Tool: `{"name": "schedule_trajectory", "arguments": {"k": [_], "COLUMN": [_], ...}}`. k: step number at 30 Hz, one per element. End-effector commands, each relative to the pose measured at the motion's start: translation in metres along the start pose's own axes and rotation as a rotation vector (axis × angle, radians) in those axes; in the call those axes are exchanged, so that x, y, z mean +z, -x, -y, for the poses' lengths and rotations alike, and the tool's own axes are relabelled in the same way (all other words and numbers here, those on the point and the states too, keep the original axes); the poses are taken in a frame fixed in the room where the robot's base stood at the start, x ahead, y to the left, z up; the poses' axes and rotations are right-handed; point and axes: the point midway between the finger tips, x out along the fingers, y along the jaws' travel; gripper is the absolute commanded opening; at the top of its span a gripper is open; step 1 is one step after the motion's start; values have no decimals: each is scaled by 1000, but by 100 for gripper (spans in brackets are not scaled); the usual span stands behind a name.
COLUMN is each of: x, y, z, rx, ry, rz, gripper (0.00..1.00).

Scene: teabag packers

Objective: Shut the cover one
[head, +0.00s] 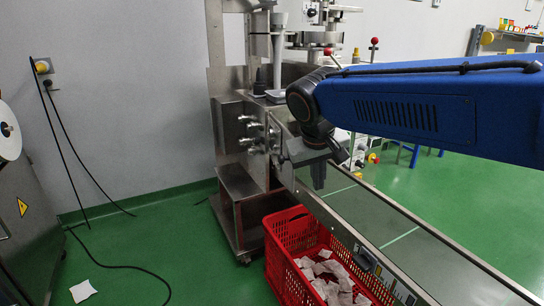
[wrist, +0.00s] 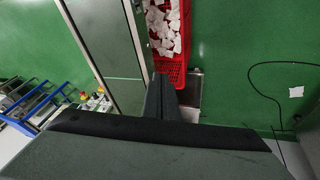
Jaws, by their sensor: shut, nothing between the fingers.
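The teabag packing machine (head: 232,125) stands in the upper middle of the head view, with a steel body and metal fittings on its side. I cannot tell which part is cover one; my arm hides part of the machine.
A red crate (head: 283,262) of white teabags (head: 328,272) stands on the floor beside the conveyor. A white paper (head: 83,291) and a black cable (head: 135,268) lie on the green floor at left. Another machine (head: 25,215) stands at the left edge.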

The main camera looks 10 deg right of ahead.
Motion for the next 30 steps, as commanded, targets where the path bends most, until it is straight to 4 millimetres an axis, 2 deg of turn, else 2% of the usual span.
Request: {"name": "schedule_trajectory", "arguments": {"k": [1,6,11,18,24,30], "x": [-14,-57,-96,-148,-174,-182], "y": [2,9,16,24,29,28], "z": [8,31,59,108,139,147], "rx": [15,70,122,196,236,248], "ry": [6,7,3,-8,-20,-26], "rz": [0,-11,-31,-75,-110,-122], "gripper": [0,0,0,0,0,0]}}
